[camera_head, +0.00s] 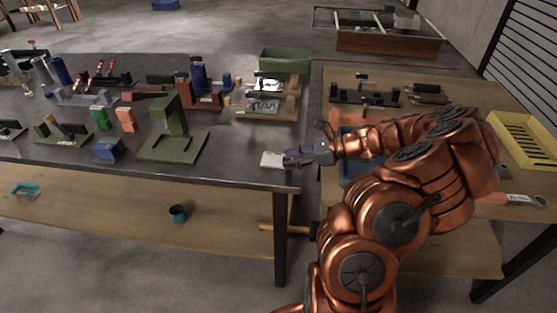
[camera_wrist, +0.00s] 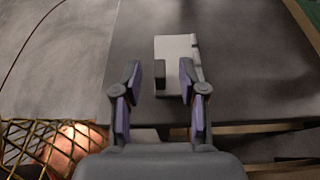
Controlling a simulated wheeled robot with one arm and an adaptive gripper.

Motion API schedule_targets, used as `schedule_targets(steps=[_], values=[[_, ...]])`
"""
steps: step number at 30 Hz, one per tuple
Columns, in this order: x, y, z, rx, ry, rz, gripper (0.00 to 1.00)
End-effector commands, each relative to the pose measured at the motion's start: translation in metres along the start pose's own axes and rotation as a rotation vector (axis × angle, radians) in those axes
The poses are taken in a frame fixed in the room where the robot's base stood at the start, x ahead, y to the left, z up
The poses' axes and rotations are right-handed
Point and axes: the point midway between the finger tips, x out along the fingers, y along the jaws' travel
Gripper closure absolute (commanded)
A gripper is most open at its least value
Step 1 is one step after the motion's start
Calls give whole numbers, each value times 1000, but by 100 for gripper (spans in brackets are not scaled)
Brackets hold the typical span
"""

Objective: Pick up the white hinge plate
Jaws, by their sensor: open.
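The white hinge plate (camera_head: 272,159) lies on the dark table near its right front corner. It also shows in the wrist view (camera_wrist: 178,48) as a pale plate with a dark grey block on its lower left part and small notches at its right edge. My gripper (camera_head: 291,157) is just right of the plate in the head view. In the wrist view my gripper (camera_wrist: 159,80) is open, its two fingers apart, with the near part of the plate showing between and just beyond the fingertips. I cannot tell whether the right finger touches the plate.
The dark table (camera_head: 235,165) is bare around the plate. A green stand (camera_head: 172,145) stands to the left, and a wooden block fixture (camera_head: 266,109) stands behind. A second table with a wooden top (camera_head: 340,82) adjoins at the right, bearing a yellow tray (camera_head: 527,140).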

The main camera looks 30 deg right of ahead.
Motion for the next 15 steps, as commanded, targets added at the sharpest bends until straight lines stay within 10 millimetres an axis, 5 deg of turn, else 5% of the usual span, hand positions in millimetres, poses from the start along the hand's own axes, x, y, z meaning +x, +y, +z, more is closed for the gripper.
schedule_targets(steps=[3, 15], values=[[0, 0, 0, 0, 0, 0, 60], [0, 0, 0, 0, 0, 0, 100]])
